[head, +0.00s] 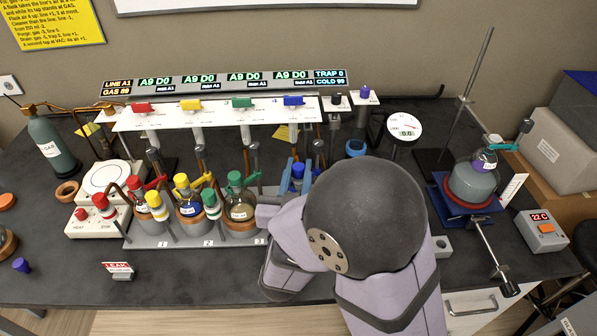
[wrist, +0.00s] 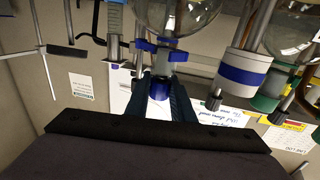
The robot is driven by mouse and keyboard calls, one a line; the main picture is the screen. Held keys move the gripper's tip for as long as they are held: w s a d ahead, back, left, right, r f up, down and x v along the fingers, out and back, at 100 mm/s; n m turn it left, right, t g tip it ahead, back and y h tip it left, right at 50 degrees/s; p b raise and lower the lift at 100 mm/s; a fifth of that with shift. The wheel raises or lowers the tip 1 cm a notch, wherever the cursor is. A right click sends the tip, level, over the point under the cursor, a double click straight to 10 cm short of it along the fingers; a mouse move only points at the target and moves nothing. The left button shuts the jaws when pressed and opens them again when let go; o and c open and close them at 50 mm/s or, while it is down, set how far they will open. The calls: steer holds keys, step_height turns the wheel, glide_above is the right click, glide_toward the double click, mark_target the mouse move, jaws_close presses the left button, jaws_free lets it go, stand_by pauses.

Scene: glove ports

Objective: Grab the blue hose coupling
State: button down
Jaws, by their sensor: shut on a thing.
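The blue hose coupling (head: 297,170) stands at the fourth station, under the blue valve. It also shows in the wrist view as a short blue piece (wrist: 160,86) at the middle. My gripper (head: 298,176) has its two blue fingers on either side of it; in the wrist view the fingers (wrist: 159,100) are shut on the coupling. A clear flask shows just beyond the coupling in the wrist view (wrist: 173,18). My arm hides most of the fourth station in the head view.
Red, yellow and green couplings with flasks stand close at left; the green-topped flask (head: 240,206) is nearest. Valves line the white manifold (head: 215,112) behind. A gauge (head: 404,127) and a flask on a stand (head: 473,180) are at right.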

mark_target(299, 166)
steer(key=shift+r, duration=0.1)
steer(key=shift+r+p, duration=0.4)
steer(key=shift+r, duration=4.55)
